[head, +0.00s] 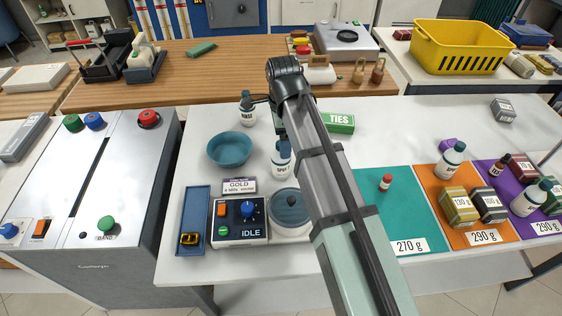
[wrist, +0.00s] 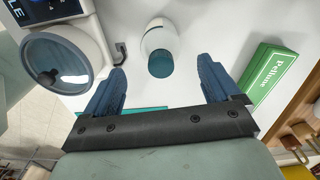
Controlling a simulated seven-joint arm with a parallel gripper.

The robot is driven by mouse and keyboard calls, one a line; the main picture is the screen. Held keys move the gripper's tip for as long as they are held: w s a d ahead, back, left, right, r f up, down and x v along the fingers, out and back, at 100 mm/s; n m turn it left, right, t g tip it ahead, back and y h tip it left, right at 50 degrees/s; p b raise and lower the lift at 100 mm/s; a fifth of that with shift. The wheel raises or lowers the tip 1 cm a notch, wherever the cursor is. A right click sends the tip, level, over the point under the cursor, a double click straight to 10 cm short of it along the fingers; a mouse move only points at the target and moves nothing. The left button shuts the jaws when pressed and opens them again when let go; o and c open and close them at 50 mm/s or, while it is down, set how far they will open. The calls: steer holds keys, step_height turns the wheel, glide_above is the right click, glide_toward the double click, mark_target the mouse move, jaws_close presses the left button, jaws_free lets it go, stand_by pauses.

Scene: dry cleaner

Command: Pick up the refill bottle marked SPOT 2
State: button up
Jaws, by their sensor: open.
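A white bottle with a blue cap and a label that seems to read SPOT (head: 281,164) stands on the white table, partly hidden by my arm; its number is not legible. In the wrist view a white bottle with a teal cap (wrist: 160,52) appears from above, just ahead of the gap between the fingers, its label out of sight. My gripper (wrist: 160,82) is open and empty, with one blue finger to each side of that gap. In the head view my gripper (head: 281,128) points down above the SPOT bottle, mostly hidden by my arm.
Another white bottle (head: 247,110) stands behind a teal bowl (head: 230,149). A lidded round pot (head: 290,212) and control box (head: 240,220) are in front. A green box (head: 340,122) lies right of my arm. More bottles (head: 450,161) stand on coloured mats at right.

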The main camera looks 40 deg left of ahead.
steer(key=shift+a+f, duration=0.15)
steer(key=shift+f, duration=2.35)
steer(key=shift+c, duration=0.2)
jaws_close()
